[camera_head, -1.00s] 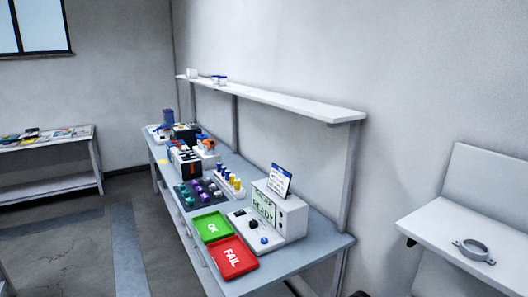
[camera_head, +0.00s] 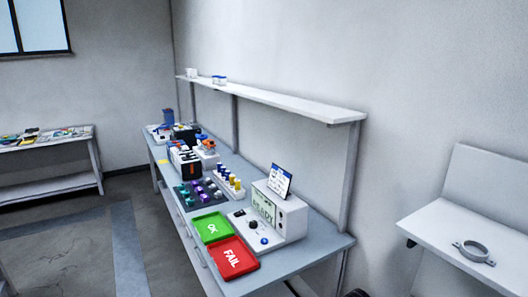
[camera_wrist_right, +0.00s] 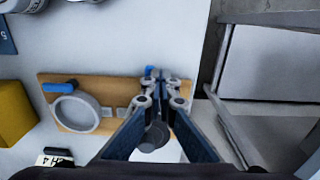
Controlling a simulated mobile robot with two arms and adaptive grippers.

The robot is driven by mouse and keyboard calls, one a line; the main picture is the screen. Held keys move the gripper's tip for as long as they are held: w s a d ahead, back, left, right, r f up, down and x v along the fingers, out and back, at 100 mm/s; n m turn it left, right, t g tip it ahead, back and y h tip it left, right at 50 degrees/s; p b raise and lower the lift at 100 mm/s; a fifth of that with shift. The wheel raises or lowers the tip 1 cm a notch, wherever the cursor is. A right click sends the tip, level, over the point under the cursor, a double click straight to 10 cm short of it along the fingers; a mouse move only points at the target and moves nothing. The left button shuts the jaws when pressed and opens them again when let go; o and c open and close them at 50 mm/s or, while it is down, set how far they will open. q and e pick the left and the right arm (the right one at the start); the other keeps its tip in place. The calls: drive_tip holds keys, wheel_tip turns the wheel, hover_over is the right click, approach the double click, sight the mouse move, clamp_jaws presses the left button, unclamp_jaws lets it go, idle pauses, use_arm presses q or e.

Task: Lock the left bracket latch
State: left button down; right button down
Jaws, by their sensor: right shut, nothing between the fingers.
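In the right wrist view, a tan board (camera_wrist_right: 115,114) lies on a pale surface. A grey ring-shaped bracket (camera_wrist_right: 78,112) stands on its left part, with a blue latch lever (camera_wrist_right: 60,87) at the ring's upper left, pointing left. My right gripper (camera_wrist_right: 160,80) is shut and empty over the board's right part. A small blue piece (camera_wrist_right: 150,71) shows at its fingertips, and a dark grey round part (camera_wrist_right: 154,136) shows between the finger links. The gripper hides most of what is there. I cannot tell whether the visible lever is locked. My left gripper is in neither view.
The head view shows a workbench with a green tray (camera_head: 211,228), a red tray (camera_head: 232,258) and an instrument (camera_head: 280,212).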

drive_tip(key=shift+s+r+p, duration=0.1)
drive_tip(key=shift+r+p, duration=1)
drive_tip(key=shift+p, duration=0.15)
drive_tip(key=shift+r+p, duration=0.9)
drive_tip(key=shift+r, duration=0.05)
drive_tip(key=shift+s+d+r, duration=0.15)
drive_tip(key=shift+r, duration=0.75)
